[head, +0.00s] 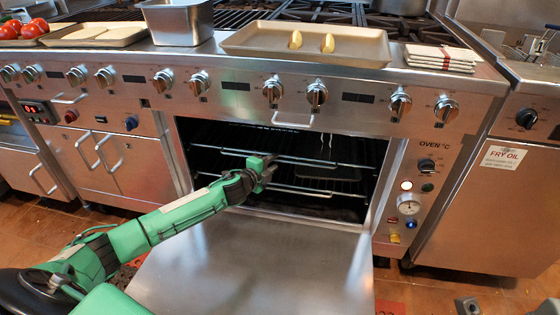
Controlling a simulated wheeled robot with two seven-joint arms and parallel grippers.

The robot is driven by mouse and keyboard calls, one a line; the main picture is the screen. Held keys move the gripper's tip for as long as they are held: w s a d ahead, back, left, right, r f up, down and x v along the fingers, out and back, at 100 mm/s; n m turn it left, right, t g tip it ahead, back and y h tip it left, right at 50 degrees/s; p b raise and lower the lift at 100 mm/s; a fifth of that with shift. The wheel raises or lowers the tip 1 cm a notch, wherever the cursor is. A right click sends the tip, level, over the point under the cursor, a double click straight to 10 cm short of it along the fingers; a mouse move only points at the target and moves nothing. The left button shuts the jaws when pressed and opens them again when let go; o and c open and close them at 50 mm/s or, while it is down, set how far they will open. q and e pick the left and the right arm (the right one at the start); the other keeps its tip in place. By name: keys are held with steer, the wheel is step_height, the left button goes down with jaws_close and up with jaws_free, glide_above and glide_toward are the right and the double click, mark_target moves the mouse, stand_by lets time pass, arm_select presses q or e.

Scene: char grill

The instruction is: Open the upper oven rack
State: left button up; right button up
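The oven door is folded down, and the oven cavity is open with two wire racks inside. The upper oven rack (320,163) spans the opening, and the lower rack (310,192) is below it. Both appear to sit inside the cavity. My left gripper (268,170) reaches in from the left to the front of the racks, at about the upper rack's front bar. Its fingers are small and dark against the cavity, so whether they are around the bar is unclear. My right gripper (507,305) shows only as two separated fingertips at the bottom right edge.
The lowered oven door (270,265) spreads out below the cavity. The control panel (410,190) is to the right. A tray (350,45) with two yellow pieces sits above, beside folded cloths (440,58). The tiled floor at lower right is mostly clear.

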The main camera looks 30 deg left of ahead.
arm_select(q)
steer(key=b+x, duration=0.1)
steer(key=x, duration=0.4)
steer(key=shift+s, duration=0.1)
steer(key=c, duration=0.6)
steer(key=shift+s, duration=0.1)
jaws_close()
